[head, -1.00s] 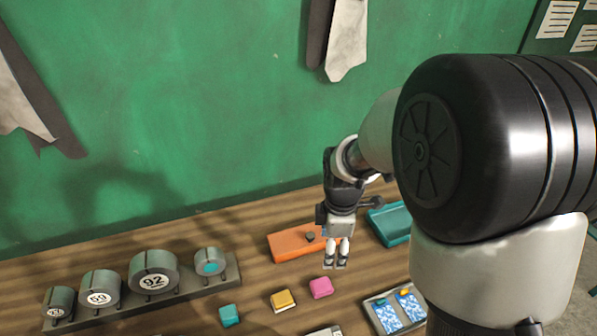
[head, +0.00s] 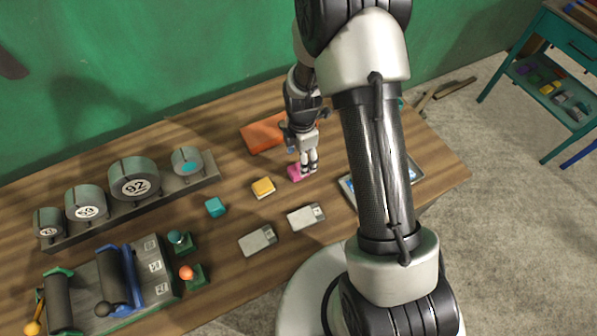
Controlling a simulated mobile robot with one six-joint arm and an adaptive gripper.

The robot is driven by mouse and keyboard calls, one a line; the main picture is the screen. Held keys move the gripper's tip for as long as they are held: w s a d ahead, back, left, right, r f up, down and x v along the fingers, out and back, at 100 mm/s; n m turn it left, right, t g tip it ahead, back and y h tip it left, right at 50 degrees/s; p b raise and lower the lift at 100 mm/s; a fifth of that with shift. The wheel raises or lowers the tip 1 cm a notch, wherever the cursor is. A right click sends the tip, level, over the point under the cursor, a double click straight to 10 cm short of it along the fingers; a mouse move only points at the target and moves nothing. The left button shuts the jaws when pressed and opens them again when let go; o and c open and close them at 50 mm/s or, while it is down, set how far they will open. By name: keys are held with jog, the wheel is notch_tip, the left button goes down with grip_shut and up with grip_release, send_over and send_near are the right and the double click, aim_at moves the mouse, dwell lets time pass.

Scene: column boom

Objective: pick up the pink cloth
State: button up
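The pink cloth (head: 295,173) is a small folded block on the wooden table in the head view, near the orange tray. My gripper (head: 308,172) points down right beside it, on its right side in the picture, and partly covers it. Both fingers show close together, small in the picture. I cannot tell whether they touch the cloth or how far apart they are.
A yellow block (head: 263,187) and a teal block (head: 215,207) lie to the left. The orange tray (head: 262,134) is behind. Two grey cards (head: 306,217) lie in front. A rack of grey rolls (head: 134,184) stands at the left. My arm hides part of a tray (head: 347,190) at right.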

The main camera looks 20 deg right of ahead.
aim_at(299, 169)
jog(key=f, duration=0.1)
jog(key=f+b, duration=0.1)
jog(key=f, duration=0.1)
jog(key=a+f, duration=0.1)
jog(key=f, duration=0.1)
jog(key=shift+s+f, duration=0.1)
jog(key=shift+s, duration=0.05)
jog(key=shift+f, duration=0.4)
jog(key=shift+c, duration=0.2)
jog(key=c, duration=1.1)
